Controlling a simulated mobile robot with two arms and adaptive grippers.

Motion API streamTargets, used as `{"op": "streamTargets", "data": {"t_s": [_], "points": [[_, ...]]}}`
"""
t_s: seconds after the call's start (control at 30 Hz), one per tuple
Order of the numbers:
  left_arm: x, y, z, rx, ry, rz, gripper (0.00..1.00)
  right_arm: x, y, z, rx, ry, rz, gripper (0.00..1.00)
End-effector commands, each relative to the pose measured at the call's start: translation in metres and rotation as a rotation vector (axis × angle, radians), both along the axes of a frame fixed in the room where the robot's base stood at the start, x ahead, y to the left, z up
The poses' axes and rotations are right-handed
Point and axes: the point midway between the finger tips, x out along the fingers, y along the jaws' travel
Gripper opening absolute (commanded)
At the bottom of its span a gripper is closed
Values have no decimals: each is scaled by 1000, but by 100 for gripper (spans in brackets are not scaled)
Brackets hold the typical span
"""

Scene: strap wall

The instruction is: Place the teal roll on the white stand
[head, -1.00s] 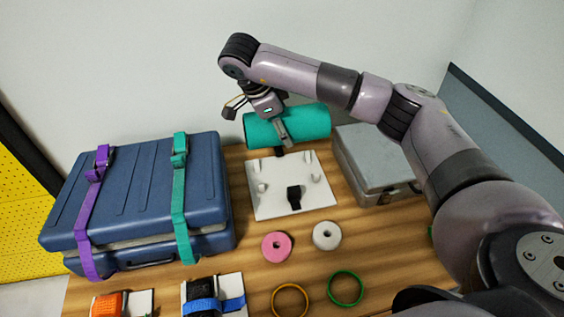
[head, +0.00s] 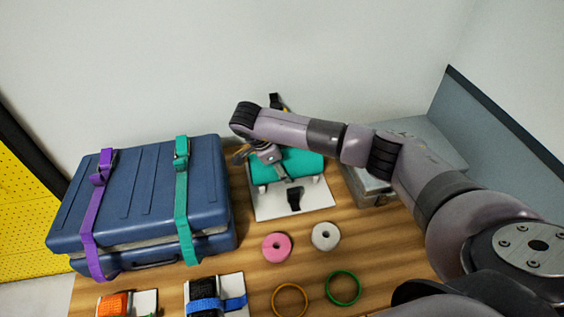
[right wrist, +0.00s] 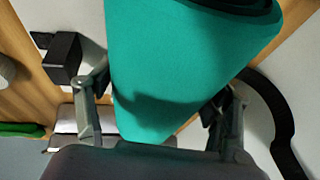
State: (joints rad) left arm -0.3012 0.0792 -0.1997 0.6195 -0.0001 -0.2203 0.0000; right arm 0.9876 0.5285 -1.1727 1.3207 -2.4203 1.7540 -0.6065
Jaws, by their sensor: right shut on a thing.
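The teal roll (head: 302,166) lies sideways over the back part of the white stand (head: 262,207), between its small pegs. Whether it touches the stand's surface is unclear. My right gripper (head: 284,178) is shut on the teal roll from above, with a finger at either side. In the right wrist view the roll (right wrist: 190,65) fills the middle between the fingers. A black buckle (head: 294,198) is at the stand's front, and a black strap end (head: 276,102) stands up behind the roll. My left gripper is not in view.
A blue suitcase (head: 140,198) with purple and teal straps is to the left. A grey metal case (head: 372,188) is close on the right, partly behind my arm. Pink (head: 277,247) and white (head: 325,236) rings lie in front, with orange (head: 290,299) and green (head: 343,287) hoops nearer.

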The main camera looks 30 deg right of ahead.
Motion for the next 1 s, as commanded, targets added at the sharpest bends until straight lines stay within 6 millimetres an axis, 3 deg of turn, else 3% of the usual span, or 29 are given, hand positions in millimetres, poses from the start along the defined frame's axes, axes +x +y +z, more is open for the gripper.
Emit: {"op": "streamTargets", "data": {"t_s": [0.17, 0.2, 0.47, 0.8, 1.0], "points": [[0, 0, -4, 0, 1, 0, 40, 0, 0, -3, 0, 0, 0, 42], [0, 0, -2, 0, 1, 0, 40, 0, 0, -2, 0, 1, 0, 75], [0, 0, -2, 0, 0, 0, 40, 0, 0, -2, 0, 1, 0, 93], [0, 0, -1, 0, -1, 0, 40, 0, 0, 0, 0, 0, -1, 93], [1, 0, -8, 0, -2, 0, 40, 0, 8, 17, 1, -4, 1, 93]]}}
